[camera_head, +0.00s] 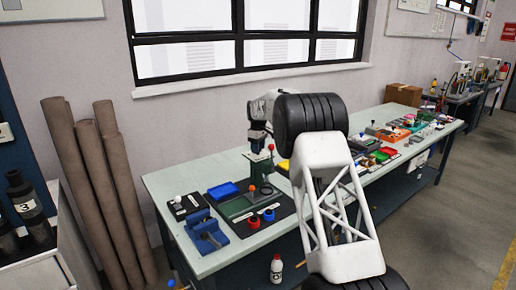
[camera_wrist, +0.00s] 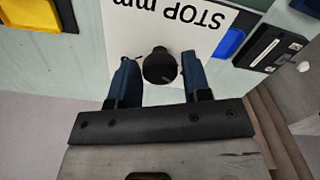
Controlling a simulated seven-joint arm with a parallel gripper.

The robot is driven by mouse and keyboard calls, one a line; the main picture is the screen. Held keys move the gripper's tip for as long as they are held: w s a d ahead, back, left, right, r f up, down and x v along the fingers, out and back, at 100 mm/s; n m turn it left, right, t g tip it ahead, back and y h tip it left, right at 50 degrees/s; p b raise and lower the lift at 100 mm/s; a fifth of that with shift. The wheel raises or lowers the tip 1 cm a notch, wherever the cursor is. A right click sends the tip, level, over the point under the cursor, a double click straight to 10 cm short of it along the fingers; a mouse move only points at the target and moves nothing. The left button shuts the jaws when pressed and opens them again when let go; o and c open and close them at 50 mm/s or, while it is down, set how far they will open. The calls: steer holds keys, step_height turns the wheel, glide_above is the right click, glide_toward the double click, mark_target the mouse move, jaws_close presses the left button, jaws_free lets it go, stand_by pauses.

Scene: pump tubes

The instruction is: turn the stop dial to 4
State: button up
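The stop dial (camera_wrist: 160,66) is a round black knob on a white plate (camera_wrist: 205,48) with upside-down "STOP mm" lettering, seen in the wrist view. A faint light mark shows near the knob's lower right edge. No scale numbers are readable. My gripper (camera_wrist: 160,60) is open, with one dark blue finger on each side of the knob and gaps between. I cannot tell whether the fingertips are level with the knob or above it. In the head view my arm hides most of this spot, and I cannot make out the dial there.
The green workbench (camera_head: 160,187) carries a blue vise (camera_head: 206,232), a blue tray (camera_head: 223,191), a green press (camera_head: 262,166), and red and blue round pieces on a dark mat. A yellow tray (camera_wrist: 22,12) and a blue tray (camera_wrist: 231,43) flank the plate in the wrist view.

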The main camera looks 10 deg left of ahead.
steer(key=c, duration=0.6)
steer(key=shift+o, duration=0.2)
steer(key=shift+m, duration=0.5)
steer(key=m, duration=1.1)
steer(key=o, duration=0.9)
steer(key=shift+r, duration=0.1)
